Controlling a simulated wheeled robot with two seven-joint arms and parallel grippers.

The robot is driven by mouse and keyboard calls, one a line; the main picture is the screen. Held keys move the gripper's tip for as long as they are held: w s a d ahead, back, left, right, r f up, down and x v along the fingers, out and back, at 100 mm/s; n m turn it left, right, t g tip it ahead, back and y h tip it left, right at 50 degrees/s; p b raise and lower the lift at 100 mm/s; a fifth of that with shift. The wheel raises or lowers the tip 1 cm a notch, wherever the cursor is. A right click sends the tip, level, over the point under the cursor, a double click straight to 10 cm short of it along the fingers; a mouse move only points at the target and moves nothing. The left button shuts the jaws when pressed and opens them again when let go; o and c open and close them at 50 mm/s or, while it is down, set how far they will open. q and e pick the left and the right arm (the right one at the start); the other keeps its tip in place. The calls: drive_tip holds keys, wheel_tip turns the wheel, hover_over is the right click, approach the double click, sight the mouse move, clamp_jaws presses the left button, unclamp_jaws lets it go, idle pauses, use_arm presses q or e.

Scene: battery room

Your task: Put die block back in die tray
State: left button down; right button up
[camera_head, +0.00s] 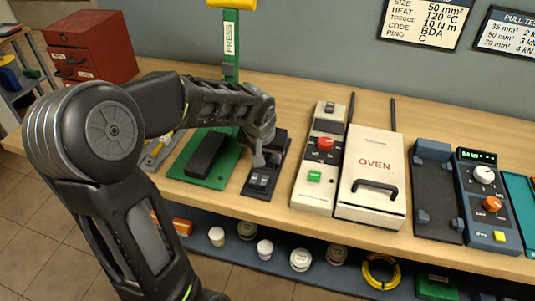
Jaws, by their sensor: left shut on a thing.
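The die tray (259,192) is a small dark tray on the bench, between the green press and the oven unit. Small grey blocks show in its front part. My left arm reaches across from the left, and my left gripper (259,157) points down over the middle of the tray. It is shut on a die block, which is mostly hidden by the fingers and hard to tell from the tray. I cannot tell whether the block touches the tray. My right gripper is not in view.
The green press (231,45) with a black block (207,155) on its base stands left of the tray. The oven (374,175) and its control panel (321,160) stand close on the right. A red cabinet (90,47) is at the back left. Tubs sit on the shelf below.

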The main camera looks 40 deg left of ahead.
use_arm(q)
drive_tip(key=shift+r, duration=0.1)
drive_tip(key=c, duration=0.9)
unclamp_jaws()
drive_tip(key=shift+f, duration=0.2)
drive_tip(key=shift+o, duration=0.2)
drive_tip(key=shift+r, duration=0.4)
drive_tip(key=v, duration=1.1)
drive_tip(key=shift+s+r, duration=0.2)
drive_tip(key=shift+r, duration=0.05)
drive_tip(key=shift+d, duration=0.15)
